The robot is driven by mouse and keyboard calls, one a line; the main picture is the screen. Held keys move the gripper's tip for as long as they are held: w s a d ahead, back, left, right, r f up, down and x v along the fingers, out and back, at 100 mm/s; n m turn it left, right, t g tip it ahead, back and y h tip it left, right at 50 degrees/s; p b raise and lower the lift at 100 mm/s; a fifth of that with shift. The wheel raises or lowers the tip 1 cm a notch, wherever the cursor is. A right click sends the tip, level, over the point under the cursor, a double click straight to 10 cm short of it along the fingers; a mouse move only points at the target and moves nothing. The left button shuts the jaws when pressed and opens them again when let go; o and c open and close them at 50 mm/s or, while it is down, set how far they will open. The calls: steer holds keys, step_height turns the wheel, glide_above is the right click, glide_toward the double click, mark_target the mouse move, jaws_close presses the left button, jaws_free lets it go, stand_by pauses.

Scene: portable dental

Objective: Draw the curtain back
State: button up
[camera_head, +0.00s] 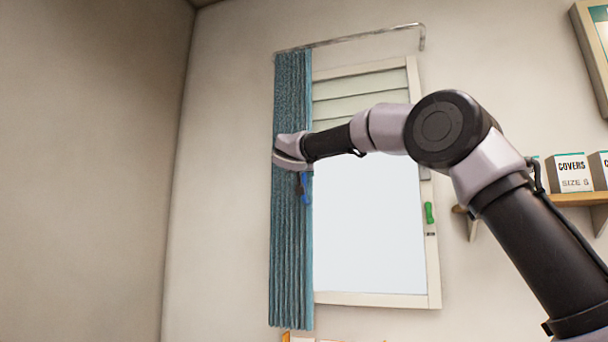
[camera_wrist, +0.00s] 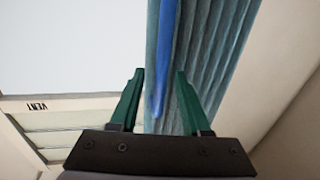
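The teal curtain (camera_head: 291,240) hangs in a narrow bunch at the left end of its rail (camera_head: 350,39). It covers only the window's left edge, and most of the window (camera_head: 368,220) is bare. A blue pull (camera_head: 305,188) hangs at the curtain's right edge, just below my gripper (camera_head: 291,150). My gripper is in front of the curtain at mid-height. In the wrist view my gripper (camera_wrist: 160,74) has its two green fingers apart. The blue pull (camera_wrist: 166,50) shows between them, with curtain folds (camera_wrist: 215,45) behind and to the right. Contact with the fingers cannot be told.
The pale window frame has upper slats (camera_head: 360,85) and a green handle (camera_head: 429,212) on its right side. A wooden shelf (camera_head: 570,199) with boxes (camera_head: 572,172) is at the right. Bare wall lies left of the curtain.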

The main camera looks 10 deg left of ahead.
steer(key=s, duration=1)
steer(key=shift+s, duration=0.4)
steer(key=s+d+f+m+g+h, duration=0.1)
steer(key=s+d+f+g, duration=0.2)
steer(key=d+f, duration=0.5)
steer(key=s+d+f+g, duration=0.2)
steer(key=s+d+f, duration=0.1)
steer(key=d, duration=0.9)
steer(key=s+d+f+m+g+h, duration=0.1)
steer(key=s+d+f+g, duration=0.2)
steer(key=d+f, duration=0.5)
steer(key=s+d+f+m+g+y, duration=0.1)
steer(key=s+d+f, duration=0.3)
steer(key=s, duration=0.5)
steer(key=s+d+f+m+g+y, duration=0.1)
steer(key=s+d+f+y, duration=0.2)
steer(key=s+f, duration=0.6)
steer(key=shift+s+d+f+g, duration=0.25)
steer(key=shift+d+g, duration=0.15)
steer(key=shift+d, duration=0.55)
